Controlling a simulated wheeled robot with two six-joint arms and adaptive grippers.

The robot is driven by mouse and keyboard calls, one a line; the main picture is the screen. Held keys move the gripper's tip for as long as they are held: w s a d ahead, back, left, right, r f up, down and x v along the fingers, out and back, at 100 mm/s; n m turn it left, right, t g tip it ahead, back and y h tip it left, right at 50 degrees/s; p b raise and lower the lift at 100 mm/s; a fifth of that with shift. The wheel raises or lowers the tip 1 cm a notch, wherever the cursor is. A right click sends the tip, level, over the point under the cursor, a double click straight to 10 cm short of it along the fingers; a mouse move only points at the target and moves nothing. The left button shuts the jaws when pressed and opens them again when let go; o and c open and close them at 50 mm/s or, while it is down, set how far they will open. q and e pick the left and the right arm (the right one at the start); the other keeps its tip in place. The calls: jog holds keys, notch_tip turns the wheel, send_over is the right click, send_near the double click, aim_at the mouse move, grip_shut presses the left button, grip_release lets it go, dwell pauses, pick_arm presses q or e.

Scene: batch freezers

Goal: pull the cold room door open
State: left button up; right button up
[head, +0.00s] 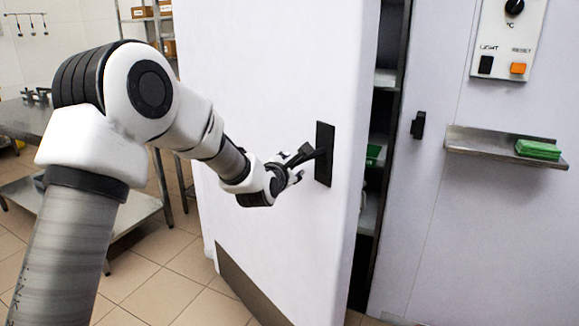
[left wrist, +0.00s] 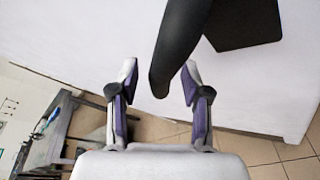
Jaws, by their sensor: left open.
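The white cold room door (head: 265,75) stands partly open, with a dark gap between its edge and the frame. Its black lever handle (head: 304,154) sticks out from a black plate (head: 324,172) near the door's free edge. My left gripper (head: 293,174) is open at the handle. In the left wrist view, the handle (left wrist: 178,45) reaches down between the two spread fingertips of my left gripper (left wrist: 159,72), and its end lies in the space between them. I cannot tell whether a finger touches it. My right gripper is not in view.
Shelves with a green item (head: 373,152) show in the gap. A black catch (head: 418,125) is on the frame. A control panel (head: 508,40) and a small wall shelf (head: 490,147) are at right. A steel table (head: 25,122) stands at left; tiled floor lies before the door.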

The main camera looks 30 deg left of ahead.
pick_arm(q)
jog(key=v, duration=1.2)
